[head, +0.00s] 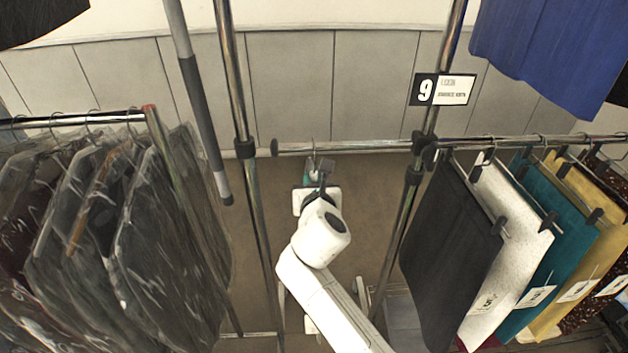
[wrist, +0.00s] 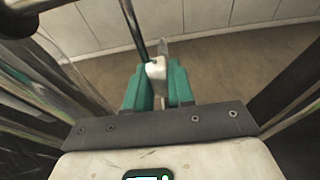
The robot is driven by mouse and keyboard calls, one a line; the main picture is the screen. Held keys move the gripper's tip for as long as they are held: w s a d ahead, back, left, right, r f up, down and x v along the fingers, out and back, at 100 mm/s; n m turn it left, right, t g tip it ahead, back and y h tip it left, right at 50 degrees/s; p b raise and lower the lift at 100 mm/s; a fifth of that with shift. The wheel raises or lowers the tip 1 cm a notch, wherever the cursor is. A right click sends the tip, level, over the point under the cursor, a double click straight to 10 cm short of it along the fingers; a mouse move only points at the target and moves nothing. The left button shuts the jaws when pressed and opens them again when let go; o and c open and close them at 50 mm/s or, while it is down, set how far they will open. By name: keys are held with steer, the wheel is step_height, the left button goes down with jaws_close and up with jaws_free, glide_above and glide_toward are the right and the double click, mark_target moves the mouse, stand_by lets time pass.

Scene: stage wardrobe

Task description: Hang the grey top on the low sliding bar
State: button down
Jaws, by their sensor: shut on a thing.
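My gripper (head: 311,173) is just below this bar, between the uprights. A thin hanger hook (head: 313,150) rises above it at the bar's height; I cannot tell if it rests on the bar. In the wrist view, the green fingers of my gripper (wrist: 157,88) are shut on a small white piece (wrist: 156,70), seemingly the hanger's neck. I cannot make out the grey top; my arm may hide it.
Skirts on clip hangers, dark (head: 450,240), white (head: 505,240), teal (head: 550,250) and yellow (head: 590,240), crowd the bar's right part. A number 9 sign (head: 442,90) is on the right upright. Bagged garments (head: 150,260) hang at left. A blue garment (head: 550,50) hangs upper right.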

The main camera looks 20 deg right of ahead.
steer(key=shift+f, duration=0.15)
steer(key=c, duration=0.9)
jaws_free()
steer(key=v, duration=1)
steer(key=shift+s+a, duration=0.2)
steer(key=shift+s, duration=0.15)
steer(key=s+d+f+m+g+y, duration=0.1)
steer(key=s+d+f+m+g, duration=0.3)
steer(key=s+f+m, duration=0.45)
steer(key=s+d+f+m+g, duration=0.3)
steer(key=s+f+m+g, duration=0.1)
steer(key=s+f+m, duration=0.4)
steer(key=s+f+m+g+y, duration=0.1)
steer(key=s+m, duration=0.4)
steer(key=s, duration=0.1)
steer(key=s+d+f+m+g+y, duration=0.1)
steer(key=s+f+m+g, duration=0.1)
steer(key=s+m, duration=0.4)
steer(key=s+f+m+g+y, duration=0.1)
steer(key=s+m+g, duration=0.1)
steer(key=s+m, duration=0.3)
steer(key=shift+s+d+f, duration=0.2)
steer(key=shift+s, duration=0.3)
steer(key=shift+s+d+f, duration=0.2)
steer(key=shift+s, duration=0.35)
